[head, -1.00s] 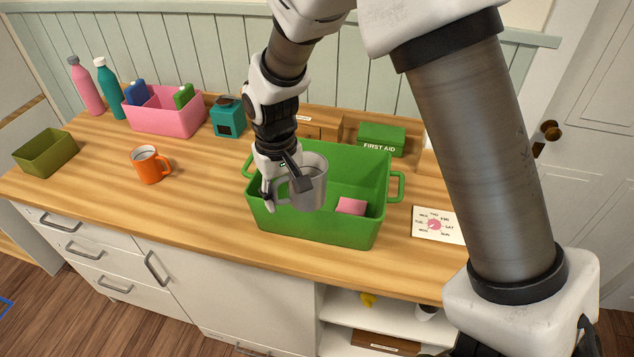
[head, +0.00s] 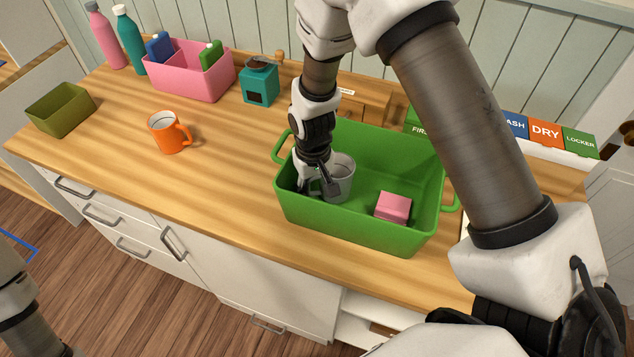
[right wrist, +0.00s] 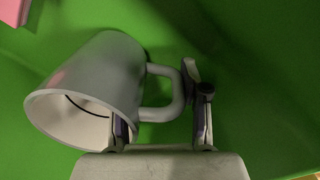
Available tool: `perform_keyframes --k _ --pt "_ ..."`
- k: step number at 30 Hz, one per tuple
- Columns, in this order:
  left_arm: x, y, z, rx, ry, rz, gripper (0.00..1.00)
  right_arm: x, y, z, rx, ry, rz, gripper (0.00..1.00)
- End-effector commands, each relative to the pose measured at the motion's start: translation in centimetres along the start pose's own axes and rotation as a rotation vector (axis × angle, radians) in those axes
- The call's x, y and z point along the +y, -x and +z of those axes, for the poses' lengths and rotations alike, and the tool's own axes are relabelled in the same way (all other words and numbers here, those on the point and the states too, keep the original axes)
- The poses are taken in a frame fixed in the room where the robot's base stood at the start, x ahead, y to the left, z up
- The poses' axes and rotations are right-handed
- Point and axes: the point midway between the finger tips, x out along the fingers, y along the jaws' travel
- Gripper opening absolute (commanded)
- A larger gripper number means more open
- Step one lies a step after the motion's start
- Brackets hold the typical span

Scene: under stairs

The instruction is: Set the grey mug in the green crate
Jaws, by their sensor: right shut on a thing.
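The grey mug (head: 344,184) is inside the green crate (head: 345,229), below rim level in its left half, and looks roughly upright. I cannot tell whether it touches the crate floor. My right gripper (head: 318,189) reaches down into the crate and is shut on the mug at its handle. In the right wrist view the mug (right wrist: 95,80) has its handle between the fingers (right wrist: 160,125), with green crate surface (right wrist: 250,60) behind. My left gripper is out of view; only part of my left arm shows at the lower left.
A pink block (head: 393,207) lies in the crate, right of the mug. An orange mug (head: 167,133), an olive bin (head: 60,110), a pink caddy (head: 190,78) and a teal grinder (head: 259,83) stand to the left. Bare wooden counter (head: 215,165) lies left of the crate.

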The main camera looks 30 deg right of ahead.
Motion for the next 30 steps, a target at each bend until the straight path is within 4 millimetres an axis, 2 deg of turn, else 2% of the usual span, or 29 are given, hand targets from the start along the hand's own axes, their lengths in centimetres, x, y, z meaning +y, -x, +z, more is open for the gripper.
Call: perform_keyframes --k 3,11,12,14,22,26,30 --pt "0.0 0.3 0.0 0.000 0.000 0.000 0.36 0.0 -0.8 0.0 0.000 0.000 0.000 0.00" --pt "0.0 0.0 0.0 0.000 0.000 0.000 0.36 0.0 -1.1 0.0 0.001 0.000 0.000 0.00" --pt "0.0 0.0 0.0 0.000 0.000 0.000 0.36 0.0 -1.2 0.0 0.000 0.000 0.000 0.49" --pt "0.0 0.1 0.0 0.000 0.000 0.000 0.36 0.0 -1.1 0.0 0.001 0.000 0.000 0.70" --pt "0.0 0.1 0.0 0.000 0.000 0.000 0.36 0.0 -1.0 0.0 0.001 0.000 0.000 0.70" --pt "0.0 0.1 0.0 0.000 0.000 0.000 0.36 0.0 -0.4 -0.1 0.003 0.000 0.000 0.70" --pt "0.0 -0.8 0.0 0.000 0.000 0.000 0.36 0.0 2.0 -0.2 0.008 0.001 0.000 0.70"
